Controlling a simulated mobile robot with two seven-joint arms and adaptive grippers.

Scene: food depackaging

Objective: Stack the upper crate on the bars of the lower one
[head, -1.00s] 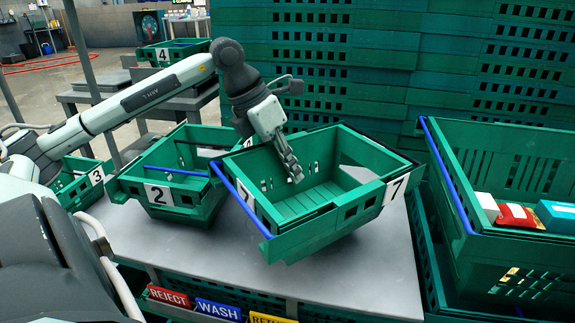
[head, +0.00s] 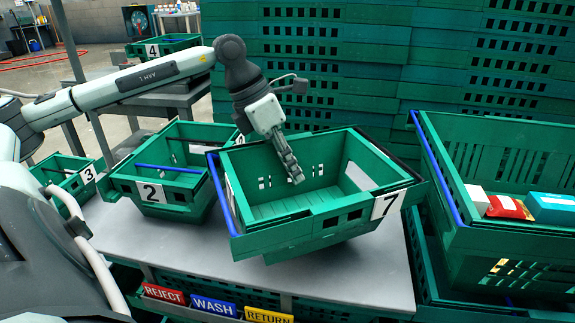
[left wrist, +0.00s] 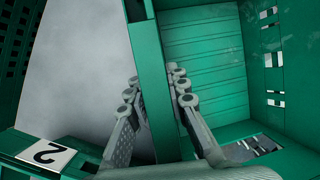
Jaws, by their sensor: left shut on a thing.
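A green crate marked 7 (head: 330,222) hangs slightly tilted over the grey table, with a blue bar (head: 222,195) at its left end and a dark bar at its right end. My left gripper (head: 293,172) reaches down over its far wall and is shut on it. In the left wrist view my fingers (left wrist: 155,82) lie on both sides of a green wall (left wrist: 152,60). A green crate marked 2 (head: 160,208) with a blue bar (head: 170,168) stands on the table just left of crate 7. The underside of crate 7 is mostly hidden. My right gripper is out of view.
A large green crate (head: 500,240) holding several packages stands at the right. A crate marked 3 (head: 65,185) is at the left, and one marked 4 (head: 170,47) farther back. Stacked green crates (head: 330,60) wall off the back. The table (head: 360,285) is bare in front.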

